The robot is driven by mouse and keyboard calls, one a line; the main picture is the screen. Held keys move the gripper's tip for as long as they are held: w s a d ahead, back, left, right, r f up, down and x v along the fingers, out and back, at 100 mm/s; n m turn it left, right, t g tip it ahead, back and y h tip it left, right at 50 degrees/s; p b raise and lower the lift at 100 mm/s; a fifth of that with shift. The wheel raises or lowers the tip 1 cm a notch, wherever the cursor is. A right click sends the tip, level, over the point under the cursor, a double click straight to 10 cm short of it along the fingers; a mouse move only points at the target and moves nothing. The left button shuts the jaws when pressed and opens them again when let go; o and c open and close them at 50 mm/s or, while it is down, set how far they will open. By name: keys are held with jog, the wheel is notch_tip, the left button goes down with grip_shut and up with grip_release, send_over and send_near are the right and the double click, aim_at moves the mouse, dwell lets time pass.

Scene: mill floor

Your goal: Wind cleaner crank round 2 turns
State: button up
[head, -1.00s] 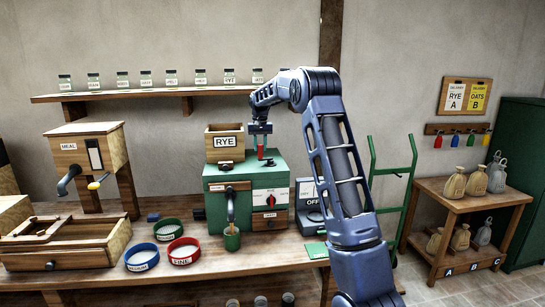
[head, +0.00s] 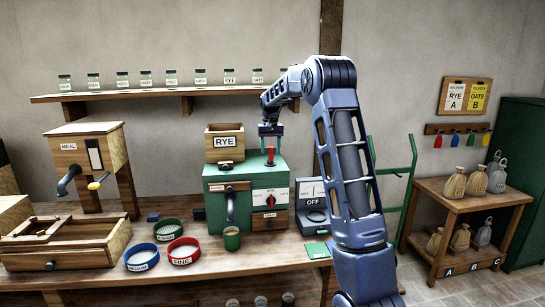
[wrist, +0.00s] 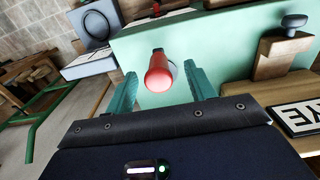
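In the wrist view, the red handle (wrist: 158,72) shows between the two teal fingertips of my gripper (wrist: 163,90), with gaps on both sides.
The RYE box (head: 225,143) is close left of my gripper. A shelf (head: 150,94) with jars runs behind. A MEAL box (head: 88,150) with its own crank stands at left.

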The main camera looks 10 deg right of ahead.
jog(key=shift+r, duration=4.5)
